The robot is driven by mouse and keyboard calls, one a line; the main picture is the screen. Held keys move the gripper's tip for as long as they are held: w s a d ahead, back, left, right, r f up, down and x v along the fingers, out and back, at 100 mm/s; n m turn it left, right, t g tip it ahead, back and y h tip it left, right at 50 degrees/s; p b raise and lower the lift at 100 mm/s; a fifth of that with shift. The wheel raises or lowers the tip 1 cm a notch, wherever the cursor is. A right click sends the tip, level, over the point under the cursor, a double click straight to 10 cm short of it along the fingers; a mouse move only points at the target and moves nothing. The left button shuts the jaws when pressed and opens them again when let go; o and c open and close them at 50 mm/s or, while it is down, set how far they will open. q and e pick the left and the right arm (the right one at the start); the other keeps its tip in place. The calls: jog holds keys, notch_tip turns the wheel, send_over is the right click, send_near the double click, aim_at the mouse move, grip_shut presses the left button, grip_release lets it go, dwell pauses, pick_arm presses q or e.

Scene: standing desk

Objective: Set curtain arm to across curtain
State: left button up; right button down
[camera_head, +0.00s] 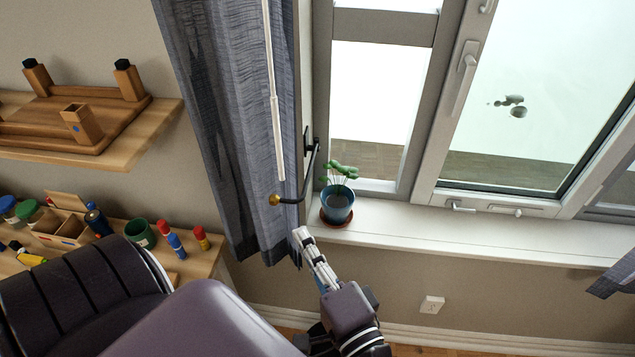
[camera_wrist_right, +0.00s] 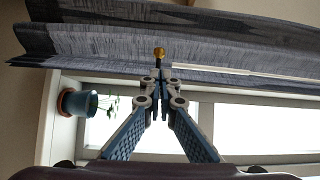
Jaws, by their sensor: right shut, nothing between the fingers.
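The curtain arm (camera_head: 311,172) is a thin dark metal arm mounted on the wall at the window's left edge. It bends down and left to a brass knob (camera_head: 274,199) that lies in front of the grey-blue curtain (camera_head: 205,110). In the wrist view the brass knob (camera_wrist_right: 159,53) shows just beyond my fingertips, with the curtain (camera_wrist_right: 110,45) behind it. My right gripper (camera_head: 301,234) is shut and empty, below and right of the knob in the head view. I cannot tell whether it touches the arm. My left gripper is not in view.
A potted plant in a blue pot (camera_head: 337,204) stands on the windowsill (camera_head: 440,228), close right of the curtain arm. A white rod (camera_head: 273,100) hangs in front of the curtain. A shelf (camera_head: 150,125) and a cluttered desk (camera_head: 205,262) are at left.

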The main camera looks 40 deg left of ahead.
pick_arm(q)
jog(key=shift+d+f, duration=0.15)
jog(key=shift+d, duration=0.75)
pick_arm(e)
jog(key=shift+s+d, duration=0.3)
jog(key=shift+s, duration=0.45)
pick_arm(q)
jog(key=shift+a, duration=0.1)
